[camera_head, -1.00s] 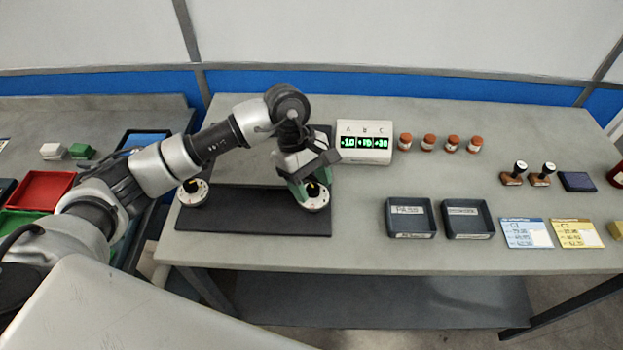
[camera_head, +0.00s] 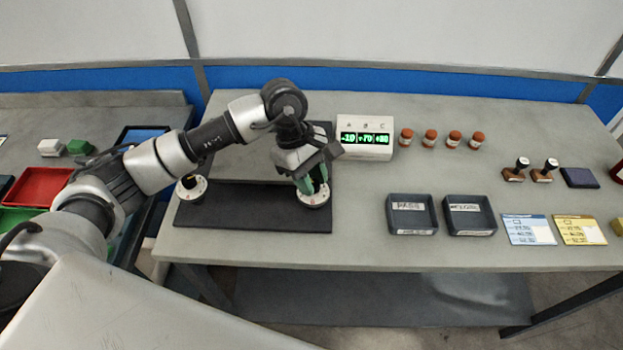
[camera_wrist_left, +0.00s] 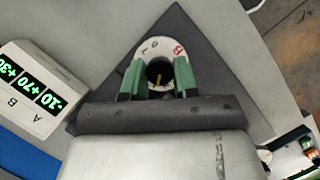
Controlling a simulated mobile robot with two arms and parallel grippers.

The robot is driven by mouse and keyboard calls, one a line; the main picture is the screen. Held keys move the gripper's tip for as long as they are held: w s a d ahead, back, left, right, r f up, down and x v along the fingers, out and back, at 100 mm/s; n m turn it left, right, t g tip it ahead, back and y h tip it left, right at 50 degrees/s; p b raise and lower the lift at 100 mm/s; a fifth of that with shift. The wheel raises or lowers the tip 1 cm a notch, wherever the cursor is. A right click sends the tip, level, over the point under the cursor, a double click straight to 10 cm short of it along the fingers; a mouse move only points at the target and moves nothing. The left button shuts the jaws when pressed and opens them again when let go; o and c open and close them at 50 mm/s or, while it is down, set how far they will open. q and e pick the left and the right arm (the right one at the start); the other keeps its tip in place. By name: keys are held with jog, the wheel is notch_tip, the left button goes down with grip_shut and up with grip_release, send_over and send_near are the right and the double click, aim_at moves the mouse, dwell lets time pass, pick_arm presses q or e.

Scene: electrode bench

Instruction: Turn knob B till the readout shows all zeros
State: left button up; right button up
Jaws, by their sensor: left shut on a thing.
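Knob B is a white dial (camera_wrist_left: 176,49) with a red letter and dark marks around its rim. It also shows in the head view (camera_head: 314,201), at the right side of the dark mat. My left gripper (camera_wrist_left: 159,78) points down with its green fingers shut on the knob's dark middle, one finger each side. The fingers hide part of the dial. The readout box (camera_head: 364,153) has green digits under A, B and C; it also shows in the left wrist view (camera_wrist_left: 27,86). It reads about -10, +70, +30. My right gripper is out of view.
A second white dial (camera_head: 188,194) sits at the mat's left side. The dark mat (camera_head: 250,215) is otherwise bare in front. Several orange-capped jars (camera_head: 453,139) stand right of the readout. Two dark trays (camera_head: 411,229) (camera_head: 470,231) lie farther right.

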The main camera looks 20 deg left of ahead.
pick_arm(q)
jog(key=n+t+b, duration=0.1)
jog(key=n+b, duration=0.2)
jog(key=shift+f+h, duration=0.2)
jog(key=shift+h, duration=0.1)
jog(key=n+t+b, duration=0.1)
jog(key=n+b, duration=0.1)
jog(key=n, duration=0.1)
jog(key=shift+s, duration=0.1)
jog(key=n+t+b, duration=0.1)
jog(key=n+b, duration=0.2)
jog(key=shift+s+r, duration=0.1)
jog(key=shift+r+n+t+b, duration=0.1)
jog(key=shift+n+t+b, duration=0.45)
jog(key=shift+n, duration=0.25)
jog(key=shift+y, duration=0.4)
jog(key=o, duration=0.9)
jog(key=v, duration=1.1)
